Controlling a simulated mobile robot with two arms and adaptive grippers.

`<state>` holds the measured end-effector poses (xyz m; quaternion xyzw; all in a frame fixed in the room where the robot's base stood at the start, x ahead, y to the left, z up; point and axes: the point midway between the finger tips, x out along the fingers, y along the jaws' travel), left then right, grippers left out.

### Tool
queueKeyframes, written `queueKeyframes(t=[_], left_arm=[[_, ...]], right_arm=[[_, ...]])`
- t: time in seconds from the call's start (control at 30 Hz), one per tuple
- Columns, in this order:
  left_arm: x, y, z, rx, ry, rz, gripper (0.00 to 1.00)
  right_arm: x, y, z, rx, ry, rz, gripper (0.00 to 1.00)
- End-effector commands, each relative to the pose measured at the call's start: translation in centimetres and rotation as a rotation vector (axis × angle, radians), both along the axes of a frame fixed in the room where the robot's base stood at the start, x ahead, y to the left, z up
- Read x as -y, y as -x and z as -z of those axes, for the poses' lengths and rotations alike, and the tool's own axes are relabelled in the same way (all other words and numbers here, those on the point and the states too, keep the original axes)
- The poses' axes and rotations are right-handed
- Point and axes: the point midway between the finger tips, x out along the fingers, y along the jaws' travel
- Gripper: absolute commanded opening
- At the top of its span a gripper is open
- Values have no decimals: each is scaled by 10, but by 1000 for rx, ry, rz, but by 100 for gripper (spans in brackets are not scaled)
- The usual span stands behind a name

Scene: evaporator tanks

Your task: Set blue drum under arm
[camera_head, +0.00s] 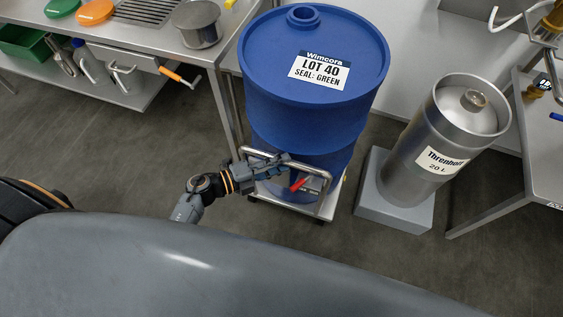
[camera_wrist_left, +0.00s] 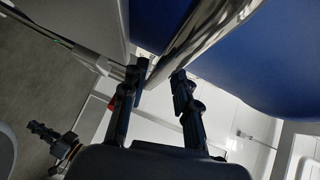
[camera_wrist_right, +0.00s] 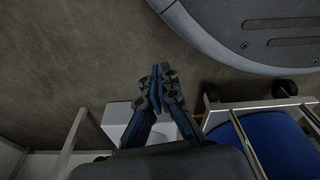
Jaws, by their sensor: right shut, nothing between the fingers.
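The blue drum (camera_head: 290,125) with a "LOT 40 SEAL: GREEN" label stands upright on a low wheeled cart (camera_head: 330,192) with a bent metal handle (camera_head: 325,171). Its blue side also shows in the left wrist view (camera_wrist_left: 265,60). My left gripper (camera_head: 288,172) is at the handle, in front of the drum. In the left wrist view its two fingers (camera_wrist_left: 160,78) are apart, with the shiny handle bar (camera_wrist_left: 190,45) at the gap; contact is unclear. My right gripper (camera_wrist_right: 160,72) is shut and empty, in its wrist view. Drum and cart show at lower right there. I cannot identify the arm for certain.
A silver "Threnholt 20 L" keg (camera_head: 432,150) stands on a grey block (camera_head: 395,205) right of the cart. A steel bench (camera_head: 215,45) is at left, with a pot (camera_head: 197,22). Another table (camera_head: 545,165) is at right. Floor at left is clear.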

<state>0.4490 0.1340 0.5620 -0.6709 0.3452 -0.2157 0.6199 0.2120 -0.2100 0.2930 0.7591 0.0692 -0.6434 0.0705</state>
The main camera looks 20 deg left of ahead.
Motion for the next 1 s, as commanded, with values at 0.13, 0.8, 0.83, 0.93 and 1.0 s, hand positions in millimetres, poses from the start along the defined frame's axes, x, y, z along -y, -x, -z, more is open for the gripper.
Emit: queueKeyframes(t=[0.13,0.8,0.83,0.93,1.0], left_arm=[[5,-5,1,-1,1,0,30],[5,-3,1,-1,-1,0,0],[5,-2,0,-1,-1,0,0],[4,5,0,-3,-1,0,0],[5,9,1,-3,-2,2,0]], right_arm=[[0,-4,-3,6,0,1,0],[1,-2,-3,4,1,3,0],[1,-2,-4,5,0,3,0],[2,12,7,-10,1,1,0],[3,15,10,-12,1,0,0]])
